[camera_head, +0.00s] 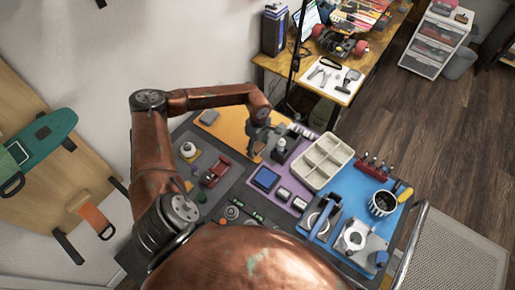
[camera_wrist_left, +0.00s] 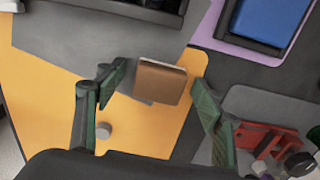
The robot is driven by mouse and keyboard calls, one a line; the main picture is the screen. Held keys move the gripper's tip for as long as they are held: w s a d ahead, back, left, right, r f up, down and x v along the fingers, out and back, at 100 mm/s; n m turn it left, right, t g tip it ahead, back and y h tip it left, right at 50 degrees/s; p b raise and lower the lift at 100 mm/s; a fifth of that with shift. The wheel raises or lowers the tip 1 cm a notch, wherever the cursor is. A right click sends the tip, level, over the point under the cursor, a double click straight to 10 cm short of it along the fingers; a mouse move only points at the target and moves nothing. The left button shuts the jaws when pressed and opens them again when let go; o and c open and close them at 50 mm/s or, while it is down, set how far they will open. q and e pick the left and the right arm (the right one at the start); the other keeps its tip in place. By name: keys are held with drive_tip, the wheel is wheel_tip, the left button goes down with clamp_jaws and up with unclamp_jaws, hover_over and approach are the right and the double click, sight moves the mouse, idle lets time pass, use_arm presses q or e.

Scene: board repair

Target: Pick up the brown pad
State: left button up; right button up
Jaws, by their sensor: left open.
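The brown pad (camera_wrist_left: 161,84) is a small block with a paler edge in the left wrist view. It lies over the orange mat (camera_wrist_left: 42,88), by the edge of a grey surface. My left gripper (camera_wrist_left: 158,88) is open, with one finger on each side of the pad and a gap on both sides. In the head view my left gripper (camera_head: 258,143) points down over the orange mat, and I cannot make out the pad there. My right gripper is not in view.
A red tool (camera_wrist_left: 262,138) lies right of the right finger. A beige divided tray (camera_head: 323,162) and a blue-screened device (camera_head: 265,179) sit on the bench.

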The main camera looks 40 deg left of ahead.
use_arm(q)
drive_tip(key=shift+c, duration=0.5)
drive_tip(key=c, duration=1)
drive_tip(key=shift+r, duration=0.15)
